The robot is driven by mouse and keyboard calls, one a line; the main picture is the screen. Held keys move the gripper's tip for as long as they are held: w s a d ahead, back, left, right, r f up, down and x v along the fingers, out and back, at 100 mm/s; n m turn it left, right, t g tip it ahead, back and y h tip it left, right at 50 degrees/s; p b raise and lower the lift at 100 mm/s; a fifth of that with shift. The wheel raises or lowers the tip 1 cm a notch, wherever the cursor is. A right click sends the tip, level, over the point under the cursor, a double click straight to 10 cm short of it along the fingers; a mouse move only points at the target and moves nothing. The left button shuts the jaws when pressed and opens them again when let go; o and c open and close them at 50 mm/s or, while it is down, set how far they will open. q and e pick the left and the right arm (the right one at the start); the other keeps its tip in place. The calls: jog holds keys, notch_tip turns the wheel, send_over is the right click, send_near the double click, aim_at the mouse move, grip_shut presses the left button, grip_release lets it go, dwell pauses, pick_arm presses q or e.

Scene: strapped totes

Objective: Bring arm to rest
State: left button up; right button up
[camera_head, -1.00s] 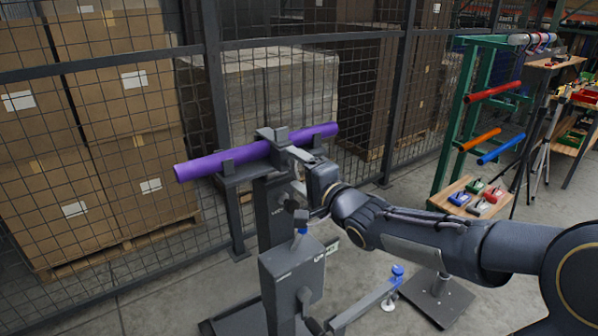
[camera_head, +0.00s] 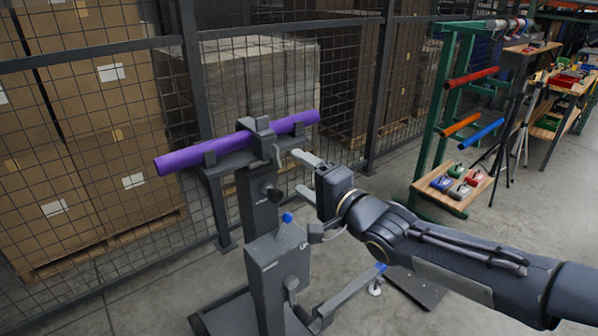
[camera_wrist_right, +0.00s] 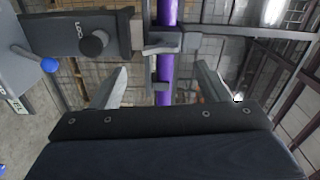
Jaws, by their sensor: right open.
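My right arm comes in from the right in the head view. Its gripper (camera_head: 306,175) is open and empty, just right of the grey clamp stand (camera_head: 262,205) and apart from it. A purple tube (camera_head: 190,158) lies across the top of the stand, under a grey clamp (camera_head: 259,128). In the right wrist view the two fingers (camera_wrist_right: 160,88) are spread, with the purple tube (camera_wrist_right: 166,98) beyond the gap between them. My left gripper is not in view.
A grey box with a blue knob (camera_head: 287,217) stands in front of the clamp stand. A wire fence and stacked cartons (camera_head: 95,130) are behind. A green rack (camera_head: 430,130) with coloured bars stands at right. Open floor lies between rack and stand.

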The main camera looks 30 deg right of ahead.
dwell(0.4)
jog(key=s+a+f+n+g+p, duration=0.1)
jog(key=s+a+f+n+g, duration=0.3)
jog(key=s, duration=0.2)
jog(key=s+a+f+n+g+y+p, duration=0.1)
jog(key=s+a+f+n+g+p, duration=0.1)
jog(key=s+a+f+n+g, duration=0.1)
jog(key=s+a+f+n+g+y+p, duration=0.1)
jog(key=s+a+f+n+g, duration=0.3)
jog(key=s+n, duration=0.3)
jog(key=s+a+g, duration=0.1)
jog(key=s, duration=0.2)
jog(key=shift+f, duration=0.3)
jog(key=shift+s, duration=0.1)
jog(key=shift+c, duration=0.4)
dwell(0.4)
